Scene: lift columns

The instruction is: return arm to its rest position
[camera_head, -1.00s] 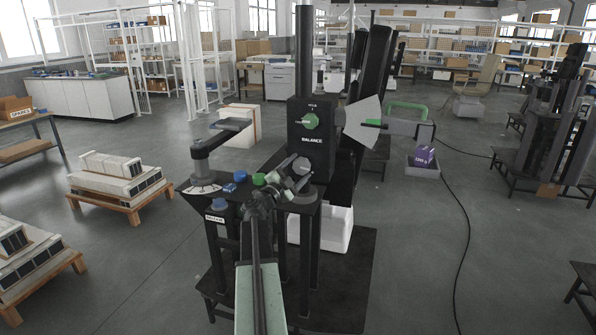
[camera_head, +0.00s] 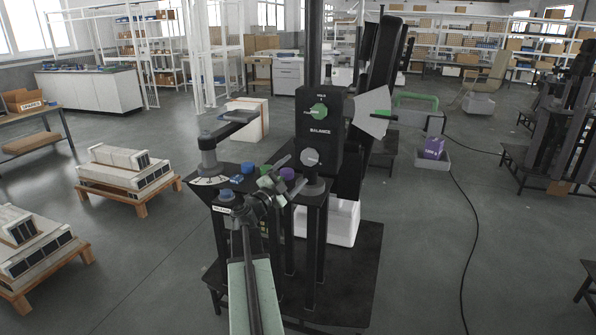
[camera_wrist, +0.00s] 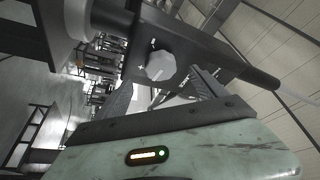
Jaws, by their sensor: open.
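My arm reaches forward from the bottom of the head view over the front of a black lift-column stand (camera_head: 325,200). My gripper (camera_head: 279,174) is close to the stand's top plate, beside a row of small coloured knobs. In the wrist view my gripper (camera_wrist: 163,88) has its two dark fingers spread, with nothing seen held between them. A pale grey knob (camera_wrist: 160,66) on a dark box shows beyond the fingers. Whether the gripper touches any part of the stand cannot be told.
The balance box (camera_head: 320,125) with a green knob stands just behind the gripper. A dark crank arm (camera_head: 225,135) is at its left. A purple block (camera_head: 433,147) lies in a grey tray at right. Pallets (camera_head: 125,175) stand left; open floor lies between.

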